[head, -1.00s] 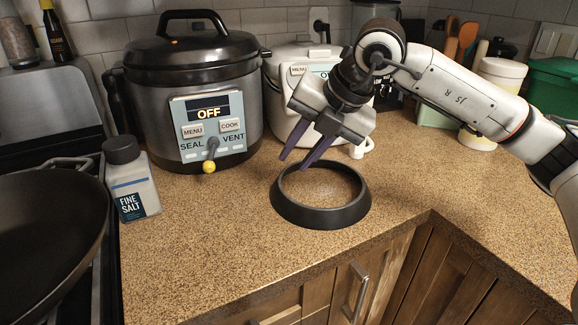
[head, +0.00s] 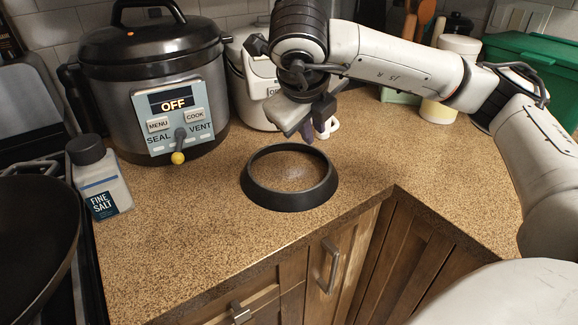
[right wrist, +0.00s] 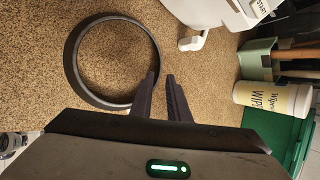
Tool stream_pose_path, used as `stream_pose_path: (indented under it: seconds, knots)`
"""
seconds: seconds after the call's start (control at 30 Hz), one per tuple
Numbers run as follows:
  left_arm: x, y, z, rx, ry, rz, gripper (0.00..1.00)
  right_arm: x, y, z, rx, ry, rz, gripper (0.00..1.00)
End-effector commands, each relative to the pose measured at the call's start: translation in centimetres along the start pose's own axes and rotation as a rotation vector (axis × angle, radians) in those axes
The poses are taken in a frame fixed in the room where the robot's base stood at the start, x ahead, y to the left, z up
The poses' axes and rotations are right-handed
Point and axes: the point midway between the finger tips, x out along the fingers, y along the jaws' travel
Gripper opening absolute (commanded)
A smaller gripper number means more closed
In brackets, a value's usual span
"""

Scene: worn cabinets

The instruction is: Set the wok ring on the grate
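The wok ring (head: 262,197), a dark flared ring, lies flat on the speckled counter. In the right wrist view it (right wrist: 77,80) shows at the upper left. My right gripper (head: 312,133) is low over the counter, behind the ring's far right side. In the right wrist view its fingers (right wrist: 160,75) are a little apart with nothing seen between them; the left finger overlaps the ring's rim in the picture. I cannot tell if it touches. The grate is not clearly seen; a dark pan (head: 38,235) covers most of the stove at left. My left gripper is out of view.
A pressure cooker (head: 150,85) and a white cooker (head: 250,85) stand behind the ring. A salt bottle (head: 98,180) stands beside the stove. A wipes tub (right wrist: 270,98) and a green bin (head: 530,60) are at right. Counter left of the ring is clear.

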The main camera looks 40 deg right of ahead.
Motion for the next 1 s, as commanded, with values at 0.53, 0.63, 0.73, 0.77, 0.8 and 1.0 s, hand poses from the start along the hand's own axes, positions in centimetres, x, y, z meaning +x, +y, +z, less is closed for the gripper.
stream_pose_path:
  seconds: [0.53,0.63,0.73,0.77,0.8,1.0]
  knots:
    - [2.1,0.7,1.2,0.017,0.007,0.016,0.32,6.3,0.3,-0.9,0.006,0.006,0.005,0.15]
    - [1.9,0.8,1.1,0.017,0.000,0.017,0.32,7.6,0.0,-1.3,0.007,0.007,0.003,0.15]
    - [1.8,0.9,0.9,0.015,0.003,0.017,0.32,8.7,0.0,-1.1,0.005,0.005,0.004,0.15]
    - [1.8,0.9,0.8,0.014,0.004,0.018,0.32,8.9,0.0,-1.1,0.005,0.005,0.005,0.15]
    - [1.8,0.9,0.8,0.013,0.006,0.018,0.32,9.2,0.0,-1.1,0.005,0.004,0.005,0.15]
    - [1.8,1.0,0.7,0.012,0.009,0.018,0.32,9.4,0.0,-1.1,0.005,0.002,0.006,0.15]
